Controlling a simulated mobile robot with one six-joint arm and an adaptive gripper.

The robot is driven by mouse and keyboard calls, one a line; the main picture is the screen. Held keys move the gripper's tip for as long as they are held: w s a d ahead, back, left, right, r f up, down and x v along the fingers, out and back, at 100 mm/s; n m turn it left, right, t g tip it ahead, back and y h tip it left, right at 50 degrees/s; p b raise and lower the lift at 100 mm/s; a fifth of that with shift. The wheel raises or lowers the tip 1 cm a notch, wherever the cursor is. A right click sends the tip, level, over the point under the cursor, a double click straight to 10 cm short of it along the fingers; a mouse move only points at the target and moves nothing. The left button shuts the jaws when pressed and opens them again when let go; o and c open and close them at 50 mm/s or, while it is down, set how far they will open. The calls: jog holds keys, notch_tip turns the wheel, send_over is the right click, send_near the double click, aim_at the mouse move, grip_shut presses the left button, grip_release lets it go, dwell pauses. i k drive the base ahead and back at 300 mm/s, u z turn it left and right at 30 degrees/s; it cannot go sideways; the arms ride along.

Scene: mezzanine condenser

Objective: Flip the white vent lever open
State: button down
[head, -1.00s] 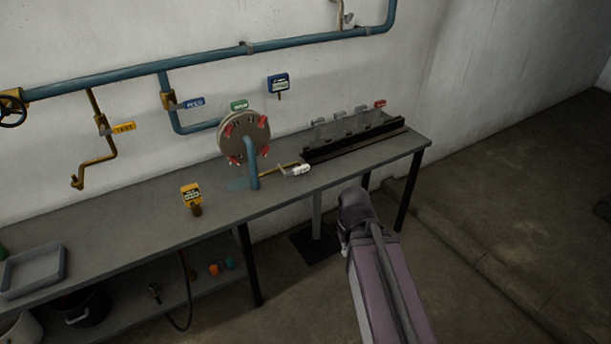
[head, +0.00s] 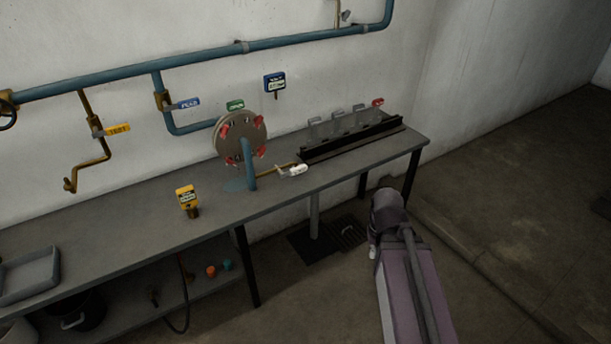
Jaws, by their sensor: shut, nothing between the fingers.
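The white vent lever (head: 293,170) appears to be the small white handle on a thin brass pipe (head: 272,173) at the bench's front edge. It lies roughly along the pipe, just right of a blue standpipe (head: 248,165) and a round flange (head: 240,139) with red clamps. A fitting (head: 345,16) on the upper wall pipe is too small to make out. My arm rises from the bottom right, in front of the bench and well apart from the lever. My gripper is not in view; the arm's dark joint may hide it.
The grey bench (head: 120,212) runs along the wall. A yellow gauge (head: 188,198) stands left of the flange, and a black rack (head: 350,138) with clear pieces stands right. A grey tray (head: 28,276) sits far left. Open floor (head: 500,220) lies right, beside a floor grate (head: 348,232).

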aim_at(293, 171)
jog(key=u, duration=0.05)
jog(key=i, duration=1)
jog(key=z, duration=0.05)
